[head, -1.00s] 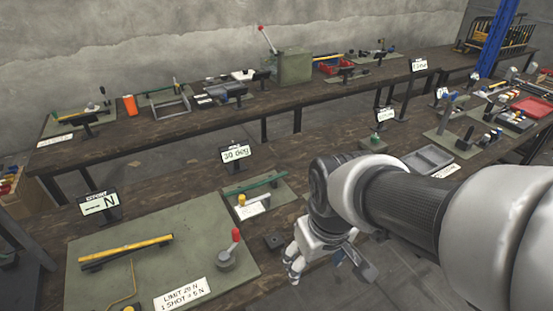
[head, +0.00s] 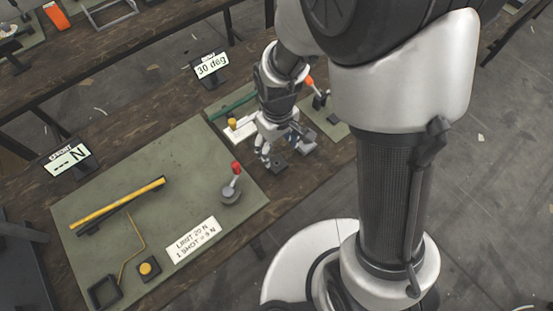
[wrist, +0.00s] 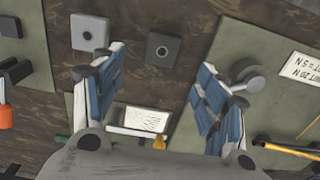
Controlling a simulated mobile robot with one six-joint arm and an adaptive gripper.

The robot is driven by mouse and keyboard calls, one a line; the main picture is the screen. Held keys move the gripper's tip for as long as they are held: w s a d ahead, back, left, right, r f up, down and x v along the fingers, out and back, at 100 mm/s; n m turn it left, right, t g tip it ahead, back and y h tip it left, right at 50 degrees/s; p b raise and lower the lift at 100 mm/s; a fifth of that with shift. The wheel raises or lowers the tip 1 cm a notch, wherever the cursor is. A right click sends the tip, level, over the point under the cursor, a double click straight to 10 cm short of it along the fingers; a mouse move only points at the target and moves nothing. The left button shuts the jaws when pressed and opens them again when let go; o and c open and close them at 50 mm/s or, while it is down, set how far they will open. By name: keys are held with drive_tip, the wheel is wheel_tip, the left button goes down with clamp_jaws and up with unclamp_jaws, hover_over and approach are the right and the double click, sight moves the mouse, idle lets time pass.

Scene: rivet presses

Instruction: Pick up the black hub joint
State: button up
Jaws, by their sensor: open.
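The black hub joint (wrist: 163,49), a dark square block with a round hole in its middle, lies flat on the brown wooden bench. In the head view the block (head: 277,165) sits just under my fingertips, partly hidden by them. My gripper (wrist: 162,62) is open and empty and points down at the bench. In the wrist view the black block shows between the two fingertips, toward the far side, apart from both. In the head view my gripper (head: 284,156) is low over the bench; its exact height I cannot tell.
A lighter grey square block (wrist: 90,32) lies close by, near one fingertip. A green board (head: 120,210) holds a red-knobbed lever (head: 232,185), a yellow bar (head: 118,206) and a force-limit label (head: 193,240). A "30 deg" sign (head: 211,66) stands behind.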

sight(277, 161)
wheel_tip(277, 161, down, 8)
drive_tip(key=b, duration=0.3)
drive_tip(key=shift+s+a+f, duration=0.1)
drive_tip(key=shift+f, duration=0.05)
drive_tip(key=shift+c, duration=0.4)
drive_tip(key=c, duration=1)
